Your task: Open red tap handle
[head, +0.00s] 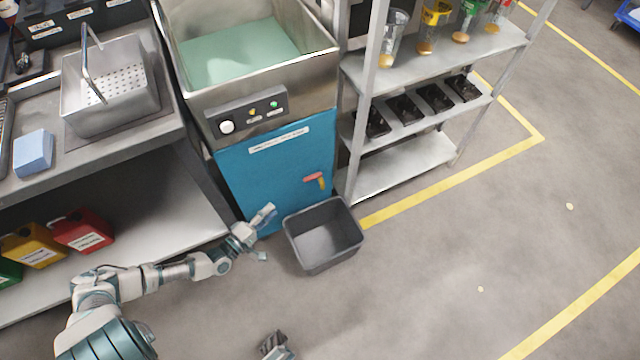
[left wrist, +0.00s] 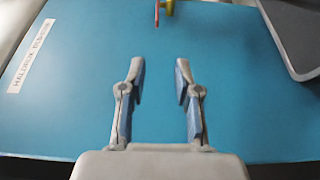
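The red tap handle (head: 313,176) sits on a brass tap (head: 322,184) low on the blue front panel (head: 262,172) of the steel sink unit. My left gripper (head: 266,233) is open and empty, in front of the panel, lower and to the left of the handle, apart from it. In the left wrist view the open fingers (left wrist: 160,64) face the blue panel. The red handle (left wrist: 157,14) shows edge-on at the top, beyond the gap between the fingertips, its upper part cut off. My right gripper (head: 275,346) shows partly at the bottom edge; its fingers are unclear.
A grey bin (head: 324,235) stands on the floor below the tap, close to the right of my left gripper. A metal shelf rack (head: 405,167) stands right of the unit. A workbench (head: 110,155) with canisters beneath is at left. The floor at right is free.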

